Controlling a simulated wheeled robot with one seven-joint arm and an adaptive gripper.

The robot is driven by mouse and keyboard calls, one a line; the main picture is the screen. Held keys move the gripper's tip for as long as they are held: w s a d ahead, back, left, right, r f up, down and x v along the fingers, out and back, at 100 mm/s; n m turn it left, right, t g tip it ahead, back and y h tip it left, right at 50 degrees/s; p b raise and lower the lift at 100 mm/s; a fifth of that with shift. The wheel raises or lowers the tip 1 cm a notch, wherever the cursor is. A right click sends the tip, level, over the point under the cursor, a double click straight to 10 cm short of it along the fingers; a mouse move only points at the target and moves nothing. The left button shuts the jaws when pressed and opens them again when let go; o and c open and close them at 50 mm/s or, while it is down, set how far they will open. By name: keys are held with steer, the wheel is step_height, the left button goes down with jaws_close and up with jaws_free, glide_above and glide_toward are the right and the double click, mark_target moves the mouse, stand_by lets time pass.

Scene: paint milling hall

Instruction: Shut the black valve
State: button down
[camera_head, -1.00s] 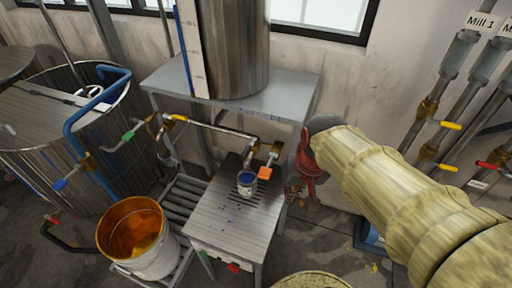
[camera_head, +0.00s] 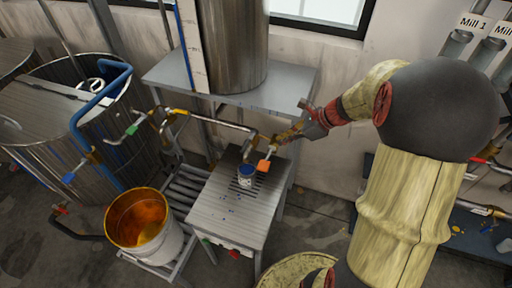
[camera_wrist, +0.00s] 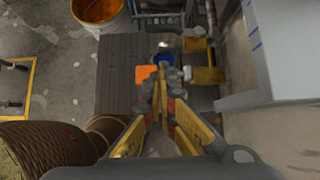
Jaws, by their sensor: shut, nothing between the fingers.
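I cannot make out a black valve handle in either view. My gripper (camera_head: 284,136) is shut and empty, its fingertips together close above and right of the orange-handled valve (camera_head: 264,165); whether they touch anything is unclear. In the wrist view the fingertips (camera_wrist: 163,82) lie just right of the orange handle (camera_wrist: 146,74). Other handles on the pipes by the tank are yellow (camera_head: 179,112), green (camera_head: 132,129) and blue (camera_head: 80,166).
A small blue-topped can (camera_head: 246,175) stands on the slatted metal table (camera_head: 225,208) under the outlet pipes. An orange-lined bucket (camera_head: 142,225) stands to its left on a roller rack. A steel tank (camera_head: 232,50) stands on the shelf behind. Mill pipes with a red handle (camera_head: 479,160) are at right.

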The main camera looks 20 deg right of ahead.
mark_target(248, 141)
stand_by(0.3)
steer(key=b+x, duration=0.1)
steer(key=x, duration=0.9)
steer(key=shift+a+f, duration=0.1)
steer(key=shift+w+a+f, duration=0.15)
steer(key=shift+w+a, duration=0.5)
steer(key=shift+w, duration=0.05)
steer(key=shift+w+a+f, duration=0.15)
steer(key=shift+w+a, duration=0.55)
steer(key=shift+a+m+b, duration=0.3)
steer(key=shift+m, duration=0.1)
